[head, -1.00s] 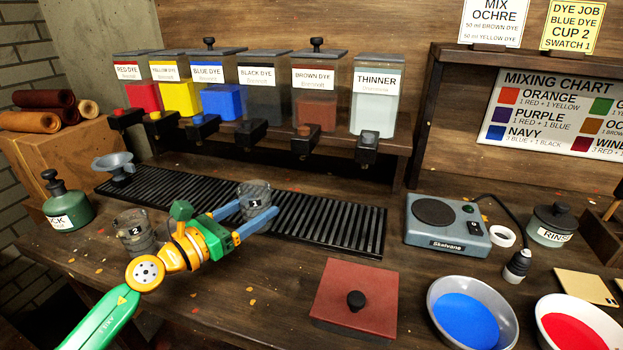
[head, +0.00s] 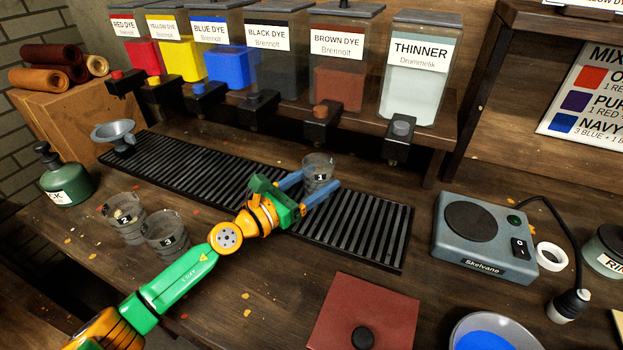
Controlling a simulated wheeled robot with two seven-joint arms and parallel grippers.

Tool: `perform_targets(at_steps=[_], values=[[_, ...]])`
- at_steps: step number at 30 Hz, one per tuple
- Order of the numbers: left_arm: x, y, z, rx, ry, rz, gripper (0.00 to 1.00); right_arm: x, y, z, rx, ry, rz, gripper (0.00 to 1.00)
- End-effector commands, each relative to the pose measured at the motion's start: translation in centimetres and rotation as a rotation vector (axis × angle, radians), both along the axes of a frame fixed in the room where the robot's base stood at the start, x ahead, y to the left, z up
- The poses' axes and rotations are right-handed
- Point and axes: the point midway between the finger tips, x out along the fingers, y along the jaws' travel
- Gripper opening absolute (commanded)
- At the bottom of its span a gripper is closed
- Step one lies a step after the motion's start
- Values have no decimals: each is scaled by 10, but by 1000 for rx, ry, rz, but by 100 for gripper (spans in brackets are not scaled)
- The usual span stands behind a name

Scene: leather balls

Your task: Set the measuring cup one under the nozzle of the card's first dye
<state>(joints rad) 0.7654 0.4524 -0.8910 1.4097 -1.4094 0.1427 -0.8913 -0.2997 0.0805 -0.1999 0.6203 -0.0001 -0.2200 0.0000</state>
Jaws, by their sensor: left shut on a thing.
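Measuring cup 1 (head: 318,168) is a clear cup with a black "1" label. My left gripper (head: 314,191) is shut on it, a blue finger on either side. The cup is upright at the back part of the black slatted drip tray (head: 360,240); I cannot tell whether it touches the slats. In the picture it is below the brown dye nozzle (head: 321,120) on the brown dye container (head: 338,75). The mix card is out of view now; a second earlier it listed brown dye first, then yellow dye. My right gripper is not in view.
Cups 2 (head: 124,217) and 3 (head: 167,238) stand at the left, near my left arm. Red, yellow, blue and black dye containers and thinner (head: 419,75) line the shelf. A grey scale-like device (head: 484,235) and a red lidded block (head: 362,312) lie to the right.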

Motion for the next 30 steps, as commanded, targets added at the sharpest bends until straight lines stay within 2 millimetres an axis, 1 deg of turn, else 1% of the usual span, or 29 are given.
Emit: perform_targets(at_steps=[2, 3, 6, 13, 17, 20, 23, 27, 30], values=[[0, 1, -1, 4, 4, 1, 9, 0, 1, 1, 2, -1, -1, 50], [0, 1, -1, 4, 4, 1, 74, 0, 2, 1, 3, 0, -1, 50], [0, 1, 0, 4, 4, 0, 100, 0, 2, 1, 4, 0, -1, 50], [0, 2, 0, 4, 4, 1, 100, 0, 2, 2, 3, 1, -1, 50], [-8, 12, 1, 4, 4, 3, 100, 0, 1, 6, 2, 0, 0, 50], [-24, 26, 2, 6, 6, 2, 100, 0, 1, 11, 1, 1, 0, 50], [-41, 43, -1, 6, 6, 2, 100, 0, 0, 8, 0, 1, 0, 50], [-65, 67, -3, 9, 5, 2, 100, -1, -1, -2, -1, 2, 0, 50], [-77, 79, -4, 5, 5, 3, 100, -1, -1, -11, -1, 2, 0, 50]])
